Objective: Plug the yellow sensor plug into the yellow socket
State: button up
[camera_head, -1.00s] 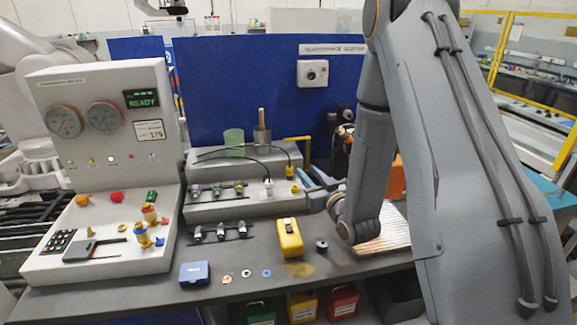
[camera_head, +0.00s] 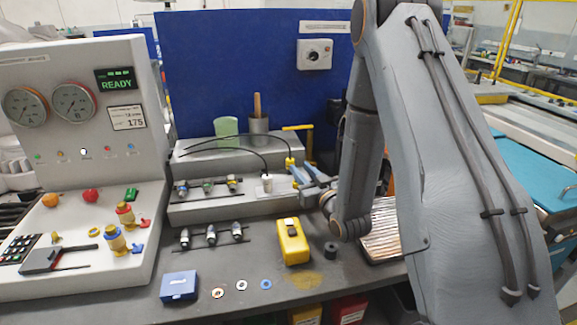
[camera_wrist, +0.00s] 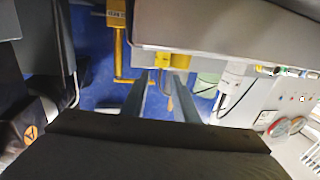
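The yellow sensor plug (camera_head: 290,163) sits on the grey block at the back of the bench, with a black cable running left from it. A yellow body that looks like this plug (camera_wrist: 172,62) shows just past the fingertips in the wrist view. My gripper (camera_head: 296,174) is close to the plug, at its right and slightly below in the head view. Its two fingers (camera_wrist: 167,80) stand apart, and I see no clear grip. Whether they touch the plug cannot be told.
A white plug (camera_head: 267,183) with a black cable stands left of my gripper. A yellow box (camera_head: 292,241) and a dark cylinder (camera_head: 331,250) stand on the bench. A green cup (camera_head: 226,130) and yellow bracket (camera_head: 304,138) are behind.

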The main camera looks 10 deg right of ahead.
aim_at(290, 157)
jog(key=w+p, duration=0.1)
jog(key=w, duration=0.1)
jog(key=w+a+p, duration=0.1)
jog(key=w+p, duration=0.1)
jog(key=w, duration=0.1)
jog(key=shift+w+a+r, duration=0.2)
jog(key=shift+w+r, duration=0.1)
jog(key=shift+w, duration=0.45)
jog(key=shift+f, duration=0.1)
grip_shut()
